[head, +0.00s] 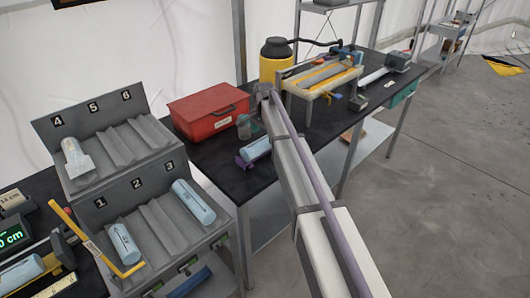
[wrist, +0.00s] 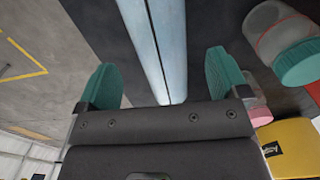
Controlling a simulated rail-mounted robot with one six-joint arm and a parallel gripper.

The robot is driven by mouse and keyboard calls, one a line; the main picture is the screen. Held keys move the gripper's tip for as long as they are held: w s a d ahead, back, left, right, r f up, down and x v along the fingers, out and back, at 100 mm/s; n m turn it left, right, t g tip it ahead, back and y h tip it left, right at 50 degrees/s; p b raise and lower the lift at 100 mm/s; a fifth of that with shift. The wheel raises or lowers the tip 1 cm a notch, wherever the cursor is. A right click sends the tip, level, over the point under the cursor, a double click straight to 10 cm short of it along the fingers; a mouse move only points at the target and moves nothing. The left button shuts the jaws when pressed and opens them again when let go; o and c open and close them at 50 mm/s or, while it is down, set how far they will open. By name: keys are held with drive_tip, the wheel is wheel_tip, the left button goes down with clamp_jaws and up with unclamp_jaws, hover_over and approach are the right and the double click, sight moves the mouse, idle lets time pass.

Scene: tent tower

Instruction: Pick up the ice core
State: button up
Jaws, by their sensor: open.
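In the wrist view a long light blue cylinder (wrist: 167,40) runs from the top edge down between the fingers. My gripper (wrist: 161,80) is open, with one teal finger on each side of the cylinder and a gap to both. In the head view my arm largely hides the gripper.
A red case (head: 210,110) stands left of my arm. A yellow drum (head: 275,60) and a tray with tools (head: 320,78) stand beyond. A numbered rack (head: 150,235) at left holds more cores. A teal-lidded jar (wrist: 297,62) is close to the right finger.

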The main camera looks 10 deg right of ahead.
sight(264, 138)
wheel_tip(264, 138, down, 5)
drive_tip(key=b, duration=0.5)
drive_tip(key=shift+a+f, duration=0.1)
drive_tip(key=shift+f, duration=0.1)
drive_tip(key=shift+r, duration=0.25)
drive_tip(key=c, duration=1.3)
